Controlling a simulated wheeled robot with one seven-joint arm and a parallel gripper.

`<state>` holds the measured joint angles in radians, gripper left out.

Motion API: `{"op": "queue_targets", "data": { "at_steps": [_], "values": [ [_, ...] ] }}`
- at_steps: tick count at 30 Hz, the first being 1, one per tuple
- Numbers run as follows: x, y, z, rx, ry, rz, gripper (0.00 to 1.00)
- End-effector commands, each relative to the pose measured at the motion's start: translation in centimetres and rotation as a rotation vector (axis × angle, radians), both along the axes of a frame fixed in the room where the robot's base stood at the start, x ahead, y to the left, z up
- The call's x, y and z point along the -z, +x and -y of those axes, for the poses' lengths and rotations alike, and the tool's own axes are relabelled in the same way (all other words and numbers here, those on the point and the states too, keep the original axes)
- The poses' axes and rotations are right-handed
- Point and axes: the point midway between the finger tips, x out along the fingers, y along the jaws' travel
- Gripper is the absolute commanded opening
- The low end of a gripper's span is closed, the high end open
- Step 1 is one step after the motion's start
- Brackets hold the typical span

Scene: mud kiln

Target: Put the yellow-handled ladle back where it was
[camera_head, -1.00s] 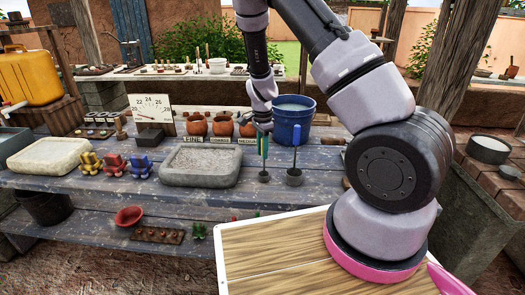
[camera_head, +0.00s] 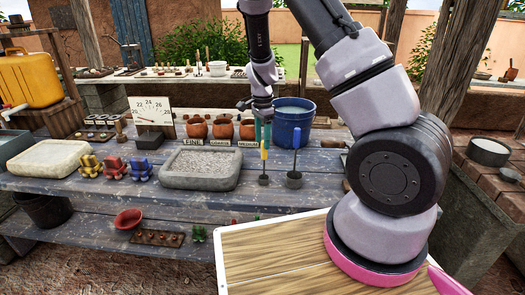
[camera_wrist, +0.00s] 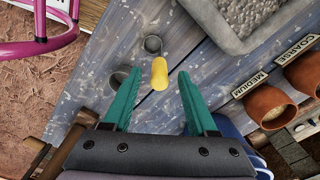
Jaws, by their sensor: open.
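The yellow-handled ladle (camera_head: 264,153) stands upright on the blue-grey bench, its dark cup at the bottom. In the wrist view its yellow handle (camera_wrist: 160,73) shows end-on, between the teal fingertips with gaps on both sides. My gripper (camera_head: 263,146) points down just above the handle, with its fingers apart and nothing held. A blue-handled ladle (camera_head: 296,141) stands upright just to the right, with its dark cup on the bench. In the wrist view a dark cup (camera_wrist: 117,79) lies close to the left finger.
A blue bucket (camera_head: 293,129) stands right behind the ladles. A stone tray (camera_head: 200,183) of grey grit is to their left. Several clay pots (camera_head: 222,130) with name cards stand behind it. Small coloured figures (camera_head: 115,168) are further left. The bench front by the ladles is fairly clear.

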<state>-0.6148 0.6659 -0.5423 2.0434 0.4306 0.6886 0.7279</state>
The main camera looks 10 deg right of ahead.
Motion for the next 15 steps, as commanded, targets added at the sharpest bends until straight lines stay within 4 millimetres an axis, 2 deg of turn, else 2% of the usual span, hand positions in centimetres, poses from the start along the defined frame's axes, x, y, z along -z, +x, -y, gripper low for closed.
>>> {"op": "queue_targets", "data": {
  "at_steps": [1, 6, 9, 15],
  "values": [
    [-1.2, 0.1, -0.1, -0.001, 0.002, 0.003, 0.58],
    [-4.2, 0.0, 0.0, 0.000, 0.002, 0.002, 0.58],
    [-5.4, 0.0, -0.1, -0.001, 0.001, 0.001, 0.58],
    [-6.2, 0.0, 0.0, -0.001, 0.002, 0.000, 0.58]
  ]
}}
